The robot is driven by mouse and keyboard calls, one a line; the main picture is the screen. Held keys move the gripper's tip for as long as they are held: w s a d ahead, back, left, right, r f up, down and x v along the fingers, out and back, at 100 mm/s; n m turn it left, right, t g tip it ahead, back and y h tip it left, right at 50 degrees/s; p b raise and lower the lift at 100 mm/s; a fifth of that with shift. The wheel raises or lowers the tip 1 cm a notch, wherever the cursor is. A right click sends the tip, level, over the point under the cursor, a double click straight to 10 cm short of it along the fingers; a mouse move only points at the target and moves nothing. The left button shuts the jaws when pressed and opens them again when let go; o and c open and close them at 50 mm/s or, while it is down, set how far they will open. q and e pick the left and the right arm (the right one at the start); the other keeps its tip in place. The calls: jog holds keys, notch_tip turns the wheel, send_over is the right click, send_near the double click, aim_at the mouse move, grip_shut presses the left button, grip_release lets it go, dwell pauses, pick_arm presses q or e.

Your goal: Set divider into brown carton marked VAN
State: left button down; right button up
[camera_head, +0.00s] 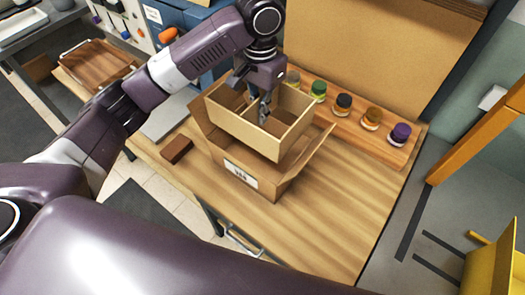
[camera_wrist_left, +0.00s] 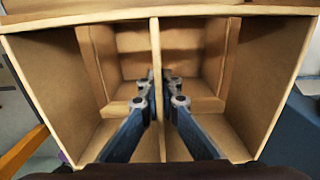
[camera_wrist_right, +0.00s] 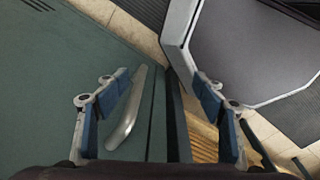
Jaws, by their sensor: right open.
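The brown carton (camera_head: 268,189) stands open on the wooden worktop, with a white label marked VAN on its near wall and its flaps spread outward. The divider (camera_head: 246,132), a light tan frame with a middle partition, is over the carton's opening, its upper part standing above the rim. My left gripper (camera_head: 264,110) is shut on the middle partition. In the left wrist view the partition (camera_wrist_left: 156,70) passes between the fingers, and the carton interior shows below through the divider. How deep the divider's lower edge sits is hidden. My right gripper (camera_wrist_right: 165,82) is open and empty in the right wrist view.
The worktop (camera_head: 340,215) is clear to the right of the carton. A dark brown block (camera_head: 176,149) lies left of it. Several jars with coloured lids, one purple (camera_head: 399,134), stand in a row behind. A metal handle (camera_wrist_right: 128,112) is near my right gripper.

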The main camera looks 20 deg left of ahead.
pick_arm(q)
notch_tip(320, 180, down, 5)
jog(key=p, duration=0.1)
send_near(260, 161)
jog(key=shift+p, duration=0.45)
jog(key=shift+f, duration=0.65)
notch_tip(260, 161, down, 4)
jog(key=shift+r, duration=0.25)
jog(key=shift+f, duration=0.25)
pick_arm(e)
notch_tip(260, 161, up, 2)
jog(key=shift+s+a+r, duration=0.1)
jog(key=shift+s, duration=0.05)
pick_arm(q)
jog(key=shift+f, duration=0.1)
jog(key=shift+f+p, duration=0.35)
jog(key=shift+f, duration=0.1)
